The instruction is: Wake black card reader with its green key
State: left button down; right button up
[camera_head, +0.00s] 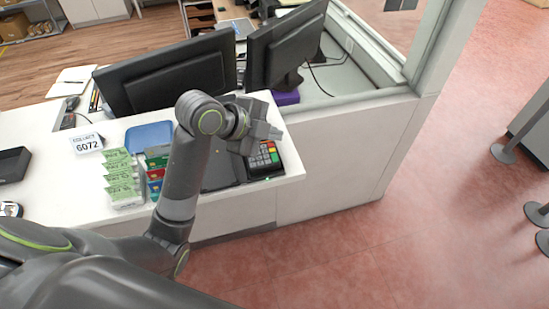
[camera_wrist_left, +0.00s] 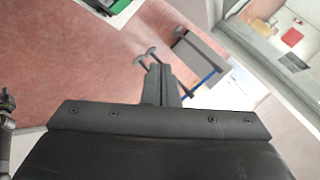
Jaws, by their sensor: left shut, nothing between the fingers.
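The black card reader (camera_head: 262,175) lies near the right end of the white counter, its keypad facing up with grey keys and red, yellow and green keys along the right side. The small green key (camera_head: 275,158) shows just in front of my gripper. My left gripper (camera_head: 274,133) is above the far end of the reader and hides part of it; whether it touches is not clear. Its fingers are shut and empty, as the left wrist view (camera_wrist_left: 161,85) shows too. The reader cannot be made out in the left wrist view. My right gripper is not in view.
Two monitors (camera_head: 172,77) stand behind my arm. Card stacks (camera_head: 155,165), green leaflets (camera_head: 122,180), a blue tray (camera_head: 149,137) and a "COLLECT 6072" sign (camera_head: 87,143) are to the left. The counter (camera_head: 235,208) ends right of the reader, with open red floor beyond.

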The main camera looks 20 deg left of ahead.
pick_arm(q)
jog(key=b, duration=0.6)
send_over(271, 160)
jog(key=f, duration=0.6)
jog(key=shift+s+d+f, duration=0.15)
jog(key=shift+s+f, duration=0.25)
jog(key=shift+w+f, duration=0.1)
jog(key=shift+f, duration=0.3)
dwell(0.5)
jog(key=shift+f, duration=0.4)
jog(key=shift+w+f+b, duration=0.1)
jog(key=shift+f+b, duration=0.15)
jog(key=shift+b, duration=0.1)
dwell(0.4)
jog(key=shift+r+p, duration=0.7)
